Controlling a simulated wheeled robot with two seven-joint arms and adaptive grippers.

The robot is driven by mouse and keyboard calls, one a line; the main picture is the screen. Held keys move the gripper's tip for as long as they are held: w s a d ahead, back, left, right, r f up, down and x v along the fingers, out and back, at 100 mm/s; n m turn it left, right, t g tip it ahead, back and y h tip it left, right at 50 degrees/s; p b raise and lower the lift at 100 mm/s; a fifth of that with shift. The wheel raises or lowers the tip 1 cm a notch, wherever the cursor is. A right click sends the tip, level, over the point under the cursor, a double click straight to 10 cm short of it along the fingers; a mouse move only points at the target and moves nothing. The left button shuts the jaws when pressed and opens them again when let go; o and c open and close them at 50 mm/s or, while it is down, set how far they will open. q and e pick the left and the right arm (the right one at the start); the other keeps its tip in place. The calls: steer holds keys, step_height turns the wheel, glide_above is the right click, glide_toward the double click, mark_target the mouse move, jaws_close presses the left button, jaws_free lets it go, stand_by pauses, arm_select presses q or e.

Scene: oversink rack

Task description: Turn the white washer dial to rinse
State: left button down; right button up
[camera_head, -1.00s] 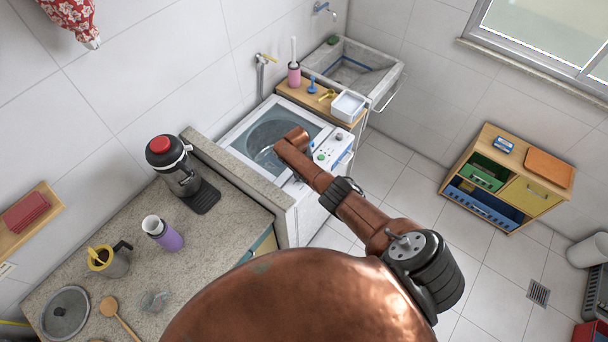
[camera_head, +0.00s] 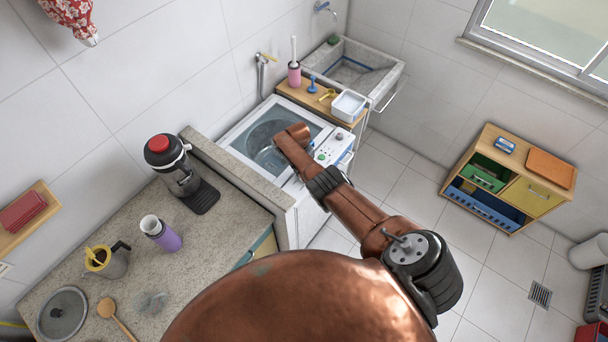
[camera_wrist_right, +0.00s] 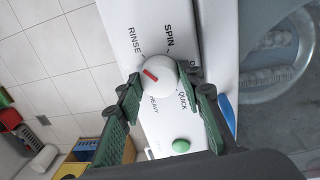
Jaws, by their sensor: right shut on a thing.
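The white washer dial (camera_wrist_right: 158,75) has a red pointer mark, on its left side in the right wrist view. The mark slants up and left, on the side between the RINSE and HEAVY labels; I cannot tell its exact setting. My right gripper (camera_wrist_right: 168,90) is shut on the dial, with its green fingers on either side. The white control panel (camera_wrist_right: 125,30) shows RINSE, SPIN, QUICK and HEAVY, plus a green button (camera_wrist_right: 181,146). In the head view my right arm reaches over the washer (camera_head: 235,137) and hides the dial and fingers. My left gripper is out of view.
A wooden shelf with a white tray (camera_head: 348,106) stands behind the washer, with the stone sink (camera_head: 385,82) beyond. A counter (camera_head: 225,232) with a coffee maker (camera_head: 172,165) lies at the left. The tiled floor on the right is open before a wooden cabinet (camera_head: 508,180).

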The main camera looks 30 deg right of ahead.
steer(key=shift+m, duration=0.5)
steer(key=o, duration=1.2)
steer(key=shift+c, duration=0.2)
steer(key=shift+r, duration=0.15)
steer(key=shift+w+a+r, duration=0.15)
steer(key=shift+r, duration=0.45)
step_height(320, 180, up, 10)
steer(key=shift+w+r, duration=0.25)
steer(key=shift+w, duration=0.2)
